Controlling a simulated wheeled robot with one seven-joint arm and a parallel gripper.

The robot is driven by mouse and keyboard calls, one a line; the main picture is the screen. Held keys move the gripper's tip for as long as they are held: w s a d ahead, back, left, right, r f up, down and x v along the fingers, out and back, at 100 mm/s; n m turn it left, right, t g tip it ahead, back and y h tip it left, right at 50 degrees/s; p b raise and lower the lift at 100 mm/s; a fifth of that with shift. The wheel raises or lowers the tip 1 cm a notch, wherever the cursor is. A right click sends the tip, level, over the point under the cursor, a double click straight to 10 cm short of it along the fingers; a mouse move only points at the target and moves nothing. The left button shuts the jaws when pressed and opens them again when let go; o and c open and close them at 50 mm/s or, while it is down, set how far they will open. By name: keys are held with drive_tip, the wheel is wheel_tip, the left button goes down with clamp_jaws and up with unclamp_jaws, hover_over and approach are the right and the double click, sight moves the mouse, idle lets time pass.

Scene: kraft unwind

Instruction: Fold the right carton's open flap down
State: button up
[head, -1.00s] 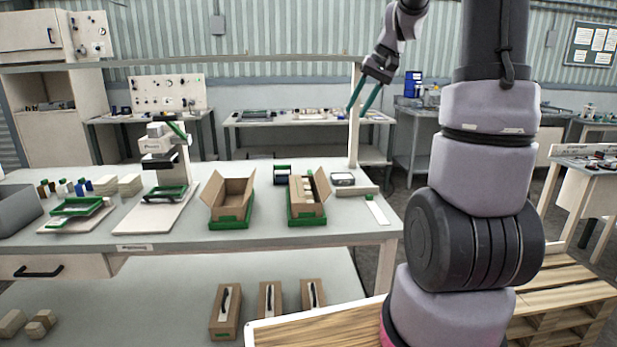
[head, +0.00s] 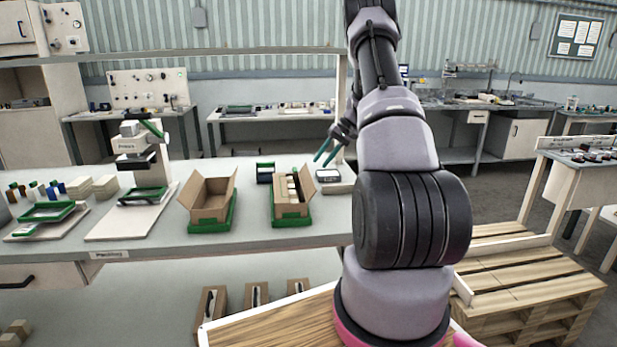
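The right carton (head: 289,203) is a brown box in a green tray on the workbench, with light-coloured items inside. Its open flap (head: 307,184) stands up and leans outward on the right side. The left carton (head: 209,203) is beside it, also in a green tray, with its right flap raised. My gripper (head: 323,151) has two green fingers spread apart, pointing down and left. It is empty and appears above and to the right of the right carton's flap, not visibly touching it. My arm hides the bench's right end.
A small grey-topped box (head: 328,176) lies just right of the right carton. A dark and green item (head: 265,172) stands behind the cartons. A white press (head: 138,160) stands to the left. A shelf post (head: 340,100) rises behind my gripper.

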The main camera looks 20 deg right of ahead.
sight(307, 180)
drive_tip(key=x, duration=0.8)
drive_tip(key=shift+d, duration=0.1)
drive_tip(key=shift+c, duration=0.3)
clamp_jaws()
idle(0.9)
